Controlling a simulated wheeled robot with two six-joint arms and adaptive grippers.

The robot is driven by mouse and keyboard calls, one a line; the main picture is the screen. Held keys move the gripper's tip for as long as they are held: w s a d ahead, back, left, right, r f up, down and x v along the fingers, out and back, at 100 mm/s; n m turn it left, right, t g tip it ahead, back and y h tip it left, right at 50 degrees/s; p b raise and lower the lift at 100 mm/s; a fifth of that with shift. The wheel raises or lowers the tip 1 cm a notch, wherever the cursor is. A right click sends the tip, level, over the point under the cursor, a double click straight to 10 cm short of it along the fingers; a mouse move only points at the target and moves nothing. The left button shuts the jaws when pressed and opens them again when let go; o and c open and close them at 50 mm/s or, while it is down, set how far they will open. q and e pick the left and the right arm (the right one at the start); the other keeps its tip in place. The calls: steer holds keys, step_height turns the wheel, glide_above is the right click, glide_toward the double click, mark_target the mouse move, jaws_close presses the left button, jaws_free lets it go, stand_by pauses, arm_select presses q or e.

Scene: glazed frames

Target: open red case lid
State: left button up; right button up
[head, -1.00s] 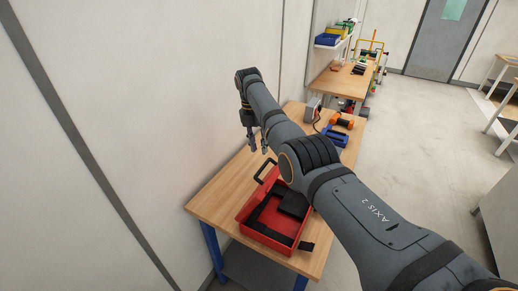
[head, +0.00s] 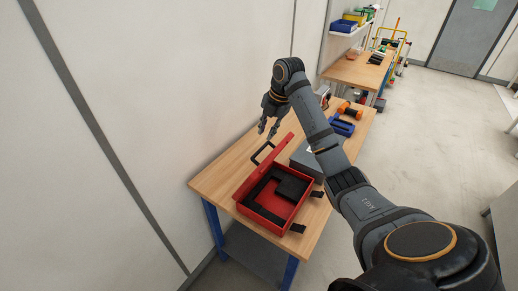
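The red case (head: 297,212) sits on the wooden table, and its inside with black inserts (head: 265,198) shows. Its red lid (head: 268,166) stands raised along the far left side, seen nearly edge-on. A black handle (head: 262,153) sticks out at the lid's upper edge. My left gripper is not in view.
A grey box (head: 306,160) stands close behind the red case, under my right arm. A blue tool (head: 342,127) and an orange-and-black tool (head: 351,109) lie at the table's far end. The wall borders the table's left side. Bare tabletop (head: 215,182) lies left of the case.

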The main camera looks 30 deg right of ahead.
mark_target(261, 149)
steer(key=p+x, duration=0.4)
steer(key=x, duration=0.3)
steer(key=shift+s+f, duration=0.1)
steer(key=shift+s, duration=0.05)
steer(key=shift+f, duration=0.45)
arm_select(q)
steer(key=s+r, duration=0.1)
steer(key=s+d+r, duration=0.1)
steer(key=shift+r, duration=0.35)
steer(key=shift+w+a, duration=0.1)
arm_select(e)
jaws_close()
